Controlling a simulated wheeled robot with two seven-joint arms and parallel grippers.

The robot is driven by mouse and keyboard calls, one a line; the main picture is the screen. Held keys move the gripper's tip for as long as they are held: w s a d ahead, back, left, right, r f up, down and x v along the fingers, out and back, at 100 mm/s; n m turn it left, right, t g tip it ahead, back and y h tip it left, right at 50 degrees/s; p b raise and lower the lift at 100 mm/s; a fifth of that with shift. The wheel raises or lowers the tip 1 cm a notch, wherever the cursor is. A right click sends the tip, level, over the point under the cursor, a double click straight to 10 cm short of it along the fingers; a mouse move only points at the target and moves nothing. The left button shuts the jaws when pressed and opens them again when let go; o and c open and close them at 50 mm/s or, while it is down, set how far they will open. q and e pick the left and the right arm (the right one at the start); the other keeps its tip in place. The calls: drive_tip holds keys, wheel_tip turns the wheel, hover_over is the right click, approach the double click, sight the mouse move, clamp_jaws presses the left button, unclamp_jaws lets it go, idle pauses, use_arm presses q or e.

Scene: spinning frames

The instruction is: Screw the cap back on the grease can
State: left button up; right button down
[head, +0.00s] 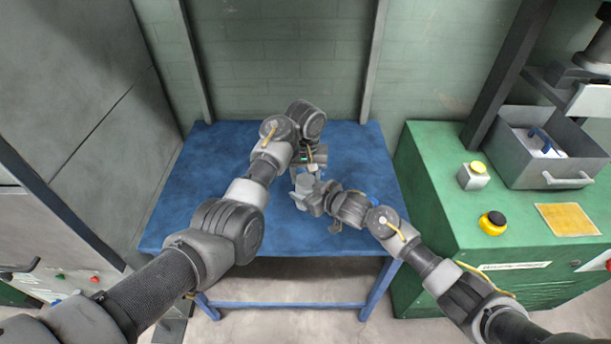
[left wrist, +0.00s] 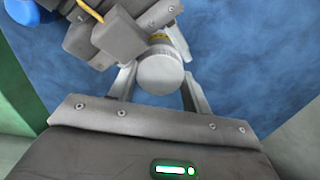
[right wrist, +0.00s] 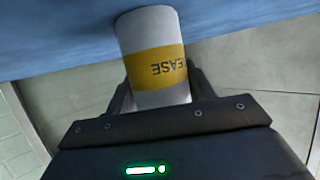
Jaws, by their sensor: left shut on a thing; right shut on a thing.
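The grease can (right wrist: 157,62) is white with a yellow band; the letters "EASE" show upside down in the right wrist view. My right gripper (right wrist: 160,85) is shut on its sides. In the left wrist view the round white cap (left wrist: 160,72) is between the fingers of my left gripper (left wrist: 160,84), which is shut on it. A bit of the can's yellow band (left wrist: 160,37) shows just behind the cap, so the cap is at the can's top. I cannot tell whether they touch or how far the cap is seated. In the head view my grippers largely hide both.
The blue table (head: 205,180) is otherwise clear. The wall is behind the table.

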use_arm(q)
drive_tip(key=o, duration=1.1)
drive_tip(key=shift+r, duration=0.1)
drive_tip(key=shift+r, duration=2.15)
drive_tip(key=shift+r, duration=0.1)
drive_tip(key=shift+c, duration=0.4)
